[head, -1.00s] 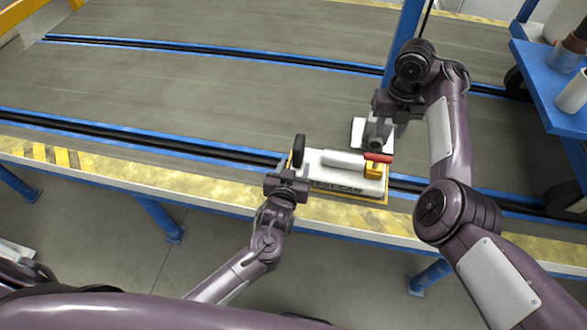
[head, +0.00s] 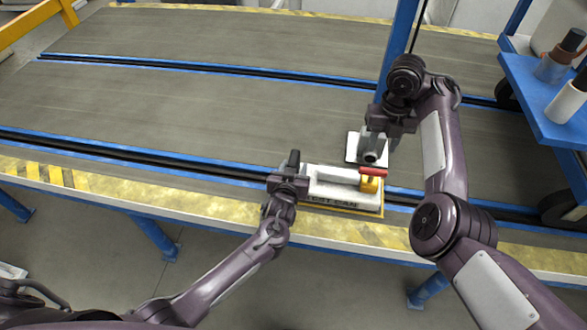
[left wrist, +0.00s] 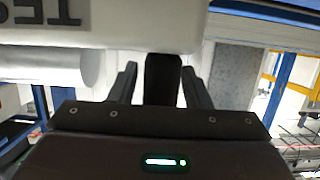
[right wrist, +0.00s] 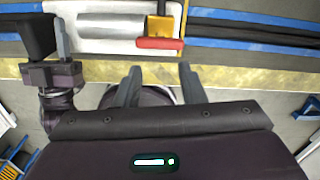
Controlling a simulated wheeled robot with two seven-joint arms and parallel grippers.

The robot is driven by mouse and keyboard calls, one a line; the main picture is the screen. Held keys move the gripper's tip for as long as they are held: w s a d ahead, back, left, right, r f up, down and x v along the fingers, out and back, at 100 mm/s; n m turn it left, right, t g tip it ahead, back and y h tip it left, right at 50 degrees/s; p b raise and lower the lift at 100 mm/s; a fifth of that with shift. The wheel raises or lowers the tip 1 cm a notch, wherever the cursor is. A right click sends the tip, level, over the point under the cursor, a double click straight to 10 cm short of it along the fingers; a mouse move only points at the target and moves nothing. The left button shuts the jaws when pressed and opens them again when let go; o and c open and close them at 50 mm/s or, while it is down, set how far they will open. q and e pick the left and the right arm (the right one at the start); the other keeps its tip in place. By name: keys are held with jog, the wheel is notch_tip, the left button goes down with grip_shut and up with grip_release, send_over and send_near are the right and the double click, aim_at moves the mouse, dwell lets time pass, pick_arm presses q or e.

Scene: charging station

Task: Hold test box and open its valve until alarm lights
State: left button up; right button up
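The white test box (head: 318,188) lies on the near edge of the conveyor; its lettering begins with TEST. It has a white cylinder along it and a yellow valve (head: 369,185) with a red handle (head: 373,171) at its right end. A black upright grip (left wrist: 162,78) stands at its left end. My left gripper (head: 290,172) is at this grip; in the left wrist view its open fingers stand either side of it. My right gripper (head: 373,148) is open and empty by the red handle, which shows just beyond its fingertips in the right wrist view (right wrist: 160,43). I see no lit alarm.
A white plate (head: 354,147) shows behind my right gripper; what it belongs to is unclear. A blue post (head: 398,50) rises behind my right arm. A blue cart (head: 545,95) with bottles stands at the right. The conveyor (head: 180,115) is clear to the left.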

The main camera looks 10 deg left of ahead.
aim_at(372, 175)
pick_arm(q)
grip_shut()
pick_arm(e)
jog(key=c, duration=0.6)
jog(key=shift+d, duration=0.15)
grip_shut()
jog(key=d+f+m+t+y, duration=0.15)
jog(key=d+m+t, duration=0.35)
jog(key=d+m, duration=0.75)
jog(key=s+a+m+y, duration=0.2)
jog(key=s+a+m, duration=0.15)
jog(key=s, duration=0.25)
jog(key=s+a+m+y, duration=0.1)
jog(key=s+a+m, duration=0.2)
jog(key=s+m, duration=0.25)
jog(key=shift+n+t, duration=0.35)
jog(key=shift+t, duration=0.05)
jog(key=shift+w+a+f, duration=0.55)
jog(key=shift+w+f, duration=0.7)
jog(key=shift+w, duration=0.1)
jog(key=shift+w+a+f, duration=0.5)
jog(key=shift+w+f, duration=0.8)
jog(key=shift+w+a+f, duration=0.55)
jog(key=shift+w+f, duration=0.7)
jog(key=shift+w, duration=0.1)
